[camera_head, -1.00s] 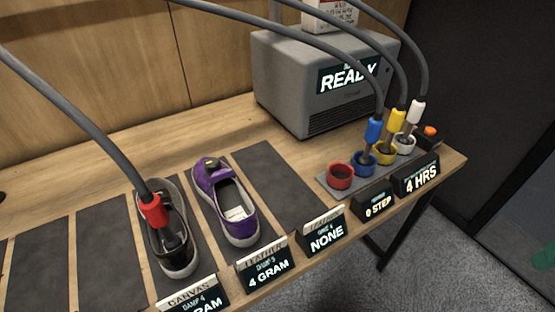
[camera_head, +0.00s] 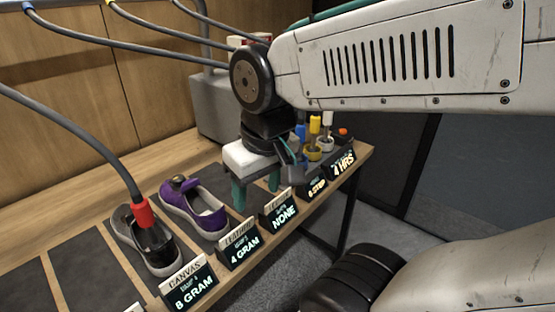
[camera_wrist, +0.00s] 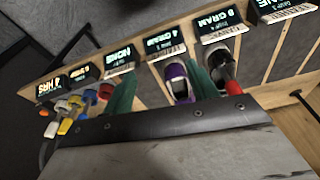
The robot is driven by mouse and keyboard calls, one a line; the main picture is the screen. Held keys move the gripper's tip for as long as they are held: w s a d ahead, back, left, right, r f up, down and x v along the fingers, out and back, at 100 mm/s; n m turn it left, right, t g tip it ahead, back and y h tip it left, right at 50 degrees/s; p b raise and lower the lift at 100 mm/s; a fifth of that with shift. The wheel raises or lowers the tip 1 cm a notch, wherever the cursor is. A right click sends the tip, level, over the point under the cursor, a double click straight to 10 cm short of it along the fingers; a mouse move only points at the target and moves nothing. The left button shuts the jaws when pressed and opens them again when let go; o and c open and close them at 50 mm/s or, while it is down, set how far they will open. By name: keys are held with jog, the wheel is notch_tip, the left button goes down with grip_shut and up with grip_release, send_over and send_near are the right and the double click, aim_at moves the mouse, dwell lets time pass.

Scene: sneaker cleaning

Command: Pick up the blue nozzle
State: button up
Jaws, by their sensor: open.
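The blue nozzle (camera_head: 300,131) stands among the nozzles at the right end of the bench, partly hidden behind my arm in the head view. In the wrist view a blue nozzle (camera_wrist: 80,113) shows at the lower left, close to the gripper's mount. My gripper (camera_head: 256,189) points down over the bench, left of the nozzle stand, with its two green fingers apart and nothing between them. In the wrist view my gripper (camera_wrist: 161,90) has the purple shoe beyond the gap between its fingers.
The yellow nozzle (camera_head: 314,125) and white nozzle (camera_head: 327,118) stand right of the blue one. The red nozzle (camera_head: 144,213) is in the dark shoe (camera_head: 158,250). A purple shoe (camera_head: 205,217) lies left of my gripper. Label signs (camera_head: 279,209) line the front edge. Grey hoses hang overhead.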

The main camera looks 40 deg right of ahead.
aim_at(300, 130)
jog(key=w+d+f+m+t+h, duration=0.1)
jog(key=w+d+f+m+t, duration=0.15)
jog(key=w+d, duration=0.5)
jog(key=w+d+f+m+t+h, duration=0.1)
jog(key=w+d+f+t+h, duration=0.15)
jog(key=w+d, duration=0.45)
jog(key=w+d+f+m+t+h, duration=0.1)
jog(key=w+d+f, duration=0.1)
jog(key=d, duration=0.5)
jog(key=w+d+f+m+t+h, duration=0.1)
jog(key=w+d+f+h, duration=0.1)
jog(key=d, duration=0.6)
jog(key=w+d+f+m+t+h, duration=0.1)
jog(key=w+d+f, duration=0.3)
jog(key=d, duration=0.4)
jog(key=shift+w+f+m+h, duration=0.15)
jog(key=shift+w+m+h, duration=0.1)
jog(key=shift+m+h, duration=0.25)
grip_shut()
